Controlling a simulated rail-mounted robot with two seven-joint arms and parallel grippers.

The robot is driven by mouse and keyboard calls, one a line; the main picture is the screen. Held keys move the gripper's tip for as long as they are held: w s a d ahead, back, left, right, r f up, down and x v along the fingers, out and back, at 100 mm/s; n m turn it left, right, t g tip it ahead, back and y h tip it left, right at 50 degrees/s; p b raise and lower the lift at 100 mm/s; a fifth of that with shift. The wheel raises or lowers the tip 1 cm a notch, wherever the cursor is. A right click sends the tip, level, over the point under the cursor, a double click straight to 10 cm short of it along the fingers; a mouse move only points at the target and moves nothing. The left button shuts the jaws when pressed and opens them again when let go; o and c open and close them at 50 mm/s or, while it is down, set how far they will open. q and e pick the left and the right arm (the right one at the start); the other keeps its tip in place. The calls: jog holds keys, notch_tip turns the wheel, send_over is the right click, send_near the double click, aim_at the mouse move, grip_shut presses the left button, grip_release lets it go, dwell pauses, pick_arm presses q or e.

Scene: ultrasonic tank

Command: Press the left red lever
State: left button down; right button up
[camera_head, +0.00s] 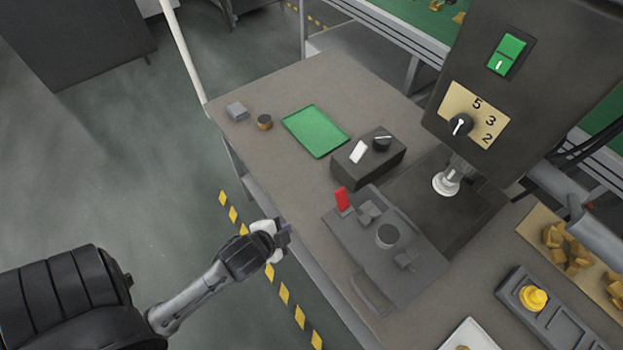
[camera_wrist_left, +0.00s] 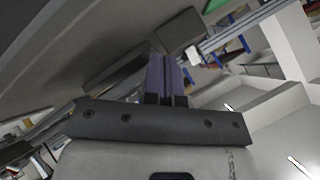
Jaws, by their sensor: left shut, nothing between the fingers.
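One red lever (camera_head: 342,199) stands up at the left corner of a dark grey fixture plate (camera_head: 418,284) on the table in the head view. The plate also bears small clamp blocks and a round post. My left gripper (camera_head: 287,230) is at the table's left edge, apart from the lever and to its lower left. Its fingers are shut and empty; they also show in the left wrist view (camera_wrist_left: 165,75). The red lever cannot be made out in the wrist view. My right gripper is in neither view.
A black box with a knob (camera_head: 367,160) stands behind the lever. A green tray (camera_head: 315,131) lies farther back on the grey table. A machine head with a dial (camera_head: 460,124) overhangs the right side.

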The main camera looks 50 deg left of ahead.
pick_arm(q)
jog(key=w+a+r+m+t+h+b, duration=0.25)
jog(key=w+a+m+t+b, duration=0.35)
jog(key=m, duration=0.8)
jog(key=w+a+r+m+t+h+b, duration=0.1)
jog(key=w+a+m+t+h+b, duration=0.45)
jog(key=m, duration=0.85)
jog(key=s+d+f+m+g+h+b, duration=0.1)
jog(key=m+h, duration=0.4)
jog(key=m, duration=0.6)
jog(key=s+f+m+g+h+b, duration=0.2)
jog(key=f+m+g+h+b, duration=0.2)
jog(key=m, duration=0.8)
jog(key=g+h+b, duration=0.1)
jog(key=b, duration=0.1)
jog(key=shift+s+d+f+m+h+b, duration=0.25)
jog(key=shift+d+f+m+h+b, duration=0.05)
jog(key=shift+d+f+h, duration=0.1)
jog(key=shift+r, duration=0.1)
